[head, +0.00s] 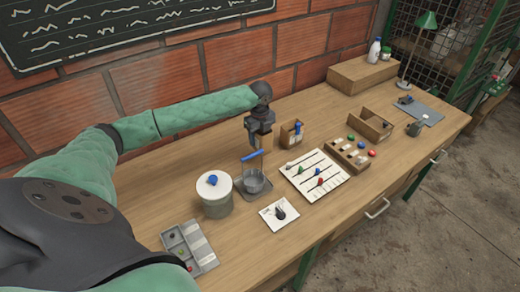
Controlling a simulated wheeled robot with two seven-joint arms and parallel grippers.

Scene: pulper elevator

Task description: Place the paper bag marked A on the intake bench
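My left arm reaches in from the left, and its dark gripper (261,143) points down over the middle of the wooden bench (360,112). The fingertips are small and partly hidden, so I cannot tell if they are open or hold anything. A small brown box or bag (287,138) with a blue item at its opening stands on the bench just right of the gripper, apart from it. I cannot read a letter A on it or confirm it is the paper bag. No label shows which surface is the intake bench. My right gripper is out of view.
Below the gripper are a metal cup (254,181) and a blue bar (253,155). A lidded pot (216,198) stands left of them. A white board (315,176) with coloured pieces lies to the right.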

